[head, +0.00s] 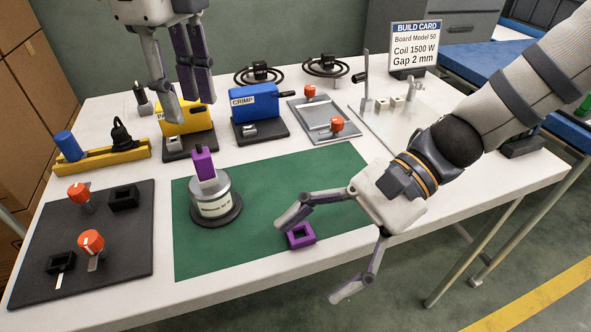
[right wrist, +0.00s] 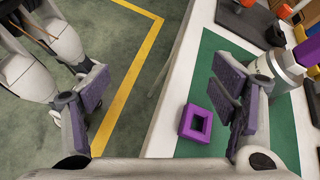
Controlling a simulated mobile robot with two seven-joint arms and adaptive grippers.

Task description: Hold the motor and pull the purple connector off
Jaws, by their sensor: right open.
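The motor (head: 211,203) is a silver cylinder with a pale label, upright on a dark round base on the green mat. It also shows in the right wrist view (right wrist: 283,68). The purple connector (head: 204,162) sits on top of the motor. My right gripper (head: 315,262) is open and empty, its fingers spread around and above a square purple ring (head: 301,236) near the mat's front edge. The ring shows clear of the fingers in the right wrist view (right wrist: 195,122). My left gripper (head: 188,108) hangs behind and above the motor, apart from it; its finger opening is unclear.
A yellow device (head: 186,116) and a blue crimp device (head: 256,103) stand behind the green mat (head: 260,190). A dark tray (head: 120,235) with orange-knobbed parts lies left. A grey plate (head: 322,130) and the build card (head: 416,46) are further back. The mat's right half is largely clear.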

